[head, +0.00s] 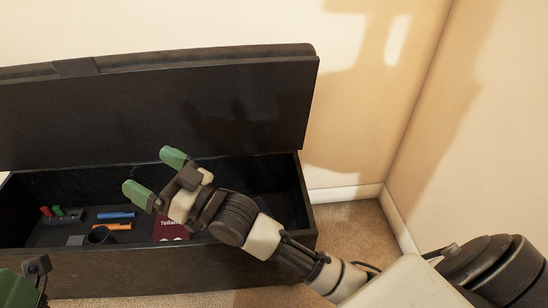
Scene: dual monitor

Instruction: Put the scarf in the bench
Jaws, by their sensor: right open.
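The bench (160,272) is a dark wooden box with its lid (240,110) raised against the wall, so its inside is open to view. My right gripper (155,176) is open, its two green fingertips apart, with nothing seen between them. It is over the bench opening, in front of the raised lid. My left gripper (18,288) shows only as a green part at the bottom left corner; its opening is cut off. I cannot make out a scarf in this view. My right arm hides part of the bench's inside and front.
Inside the bench are a dark red book (167,229), a dark cup (99,236), a blue item (116,215), an orange item (112,227) and small red and green items at the left. Walls meet in a corner at right. Carpet (350,226) beside the bench is clear.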

